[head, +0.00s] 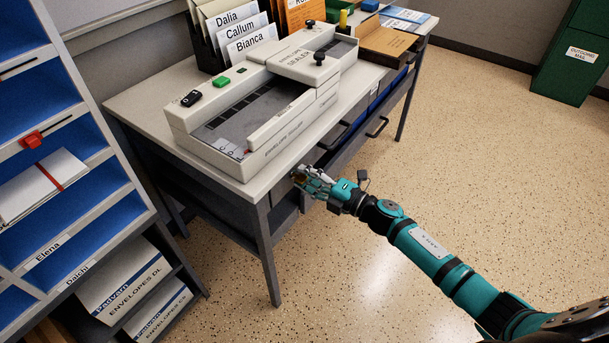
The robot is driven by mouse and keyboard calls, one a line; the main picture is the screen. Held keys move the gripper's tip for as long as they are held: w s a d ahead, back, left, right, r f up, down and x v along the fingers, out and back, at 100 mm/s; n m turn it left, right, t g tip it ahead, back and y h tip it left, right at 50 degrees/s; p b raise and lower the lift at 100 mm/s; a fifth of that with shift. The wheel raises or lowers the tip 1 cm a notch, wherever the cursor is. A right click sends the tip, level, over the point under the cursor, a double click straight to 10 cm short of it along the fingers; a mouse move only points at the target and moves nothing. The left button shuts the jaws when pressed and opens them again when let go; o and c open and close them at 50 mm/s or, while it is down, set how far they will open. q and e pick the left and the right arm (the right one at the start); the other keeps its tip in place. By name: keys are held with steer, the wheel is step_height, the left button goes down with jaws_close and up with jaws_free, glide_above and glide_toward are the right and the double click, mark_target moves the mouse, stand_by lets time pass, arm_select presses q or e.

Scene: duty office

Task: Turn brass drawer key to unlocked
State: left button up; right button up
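My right gripper (312,181) reaches in from the lower right, with its fingertips at the front edge of the grey desk (125,97), just below the envelope sealer (268,95). A small brass-coloured bit, likely the brass drawer key (299,175), shows at the fingertips, mostly hidden by them. I cannot tell whether the fingers are closed on it or only beside it, nor which way the key is turned. The drawer front (345,150) with dark handles lies to the right of the gripper. My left gripper is out of view.
A blue-lined shelf rack (97,158) with envelopes stands at the left, with envelope boxes (125,280) low down. Name-labelled folders (240,30) and a brown cardboard box (385,42) stand on the desk. A green cabinet (570,60) is at the far right. The speckled floor between is clear.

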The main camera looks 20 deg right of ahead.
steer(key=v, duration=1.1)
steer(key=shift+s+d, duration=0.1)
steer(key=d+f+m+h, duration=0.3)
steer(key=f+m+h, duration=0.4)
steer(key=f+m, duration=0.25)
steer(key=s+a+f+m+g+h, duration=0.1)
steer(key=s+f+m+g+h, duration=0.15)
steer(key=s+f+m, duration=0.4)
steer(key=s+f+m+g+h, duration=0.2)
steer(key=s+f+m+g, duration=0.2)
steer(key=s+f, duration=0.6)
steer(key=s+a+f+m+g, duration=0.3)
steer(key=s+a+f+g, duration=0.25)
steer(key=s+f, duration=0.4)
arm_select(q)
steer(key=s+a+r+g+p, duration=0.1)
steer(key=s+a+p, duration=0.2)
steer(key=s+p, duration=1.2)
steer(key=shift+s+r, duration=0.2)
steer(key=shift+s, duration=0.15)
arm_select(e)
steer(key=s+d+r+g, duration=0.1)
steer(key=s+d+r, duration=0.1)
steer(key=s, duration=1.5)
